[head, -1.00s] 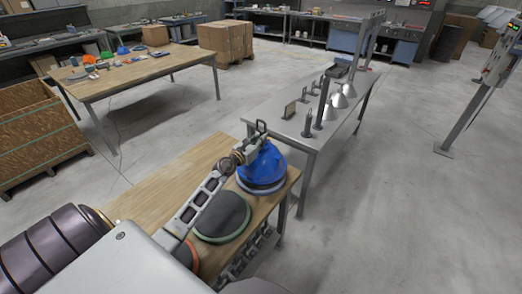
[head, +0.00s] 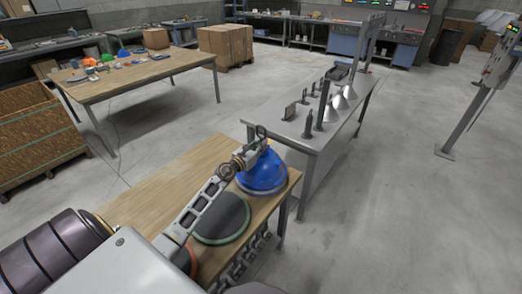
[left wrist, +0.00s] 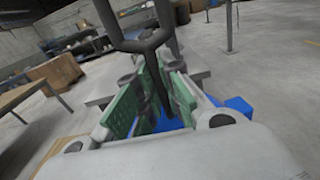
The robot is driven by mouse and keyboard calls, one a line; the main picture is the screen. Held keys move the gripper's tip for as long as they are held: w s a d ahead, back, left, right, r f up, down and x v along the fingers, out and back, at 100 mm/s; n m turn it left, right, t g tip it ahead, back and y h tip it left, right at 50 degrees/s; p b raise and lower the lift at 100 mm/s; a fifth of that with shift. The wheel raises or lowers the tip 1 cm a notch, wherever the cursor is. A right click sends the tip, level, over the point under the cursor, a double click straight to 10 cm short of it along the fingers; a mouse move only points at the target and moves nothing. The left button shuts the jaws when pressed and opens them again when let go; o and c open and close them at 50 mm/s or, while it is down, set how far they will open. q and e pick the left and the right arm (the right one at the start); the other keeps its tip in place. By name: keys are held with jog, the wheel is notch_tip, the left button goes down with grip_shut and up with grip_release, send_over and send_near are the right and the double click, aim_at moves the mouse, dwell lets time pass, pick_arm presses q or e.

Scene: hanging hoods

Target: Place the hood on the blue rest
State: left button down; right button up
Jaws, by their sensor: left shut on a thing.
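The blue hood (head: 264,170) is a shiny dome at the right end of the near wooden table. My left gripper (head: 251,153) is shut on the stem at its top, with a dark loop (head: 262,132) sticking up above the fingers. In the left wrist view the forked dark hanger (left wrist: 147,43) runs down between the green finger pads, with blue of the hood below. The blue rest (head: 263,193) shows as a thin rim directly under the hood, mostly hidden by it. I cannot tell whether they touch. My right gripper is out of view.
A dark rest with a green rim (head: 222,219) lies left of the hood, and an orange-rimmed one (head: 192,258) is partly hidden by my arm. A grey table (head: 285,121) beyond holds pale cone-shaped hoods (head: 339,102) and dark upright items.

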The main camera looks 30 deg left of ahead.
pick_arm(q)
jog(key=shift+f+b, duration=0.3)
jog(key=shift+f, duration=0.35)
jog(key=c, duration=1.6)
grip_release()
jog(key=shift+o, duration=0.2)
jog(key=shift+s, duration=0.15)
jog(key=shift+s+a, duration=0.1)
jog(key=shift+s, duration=1.3)
jog(key=shift+s+a+b, duration=0.15)
jog(key=shift+s+b, duration=0.15)
jog(key=shift+s, duration=2)
jog(key=shift+s+a+b, duration=0.15)
jog(key=shift+s+b, duration=0.35)
jog(key=shift+s, duration=1.65)
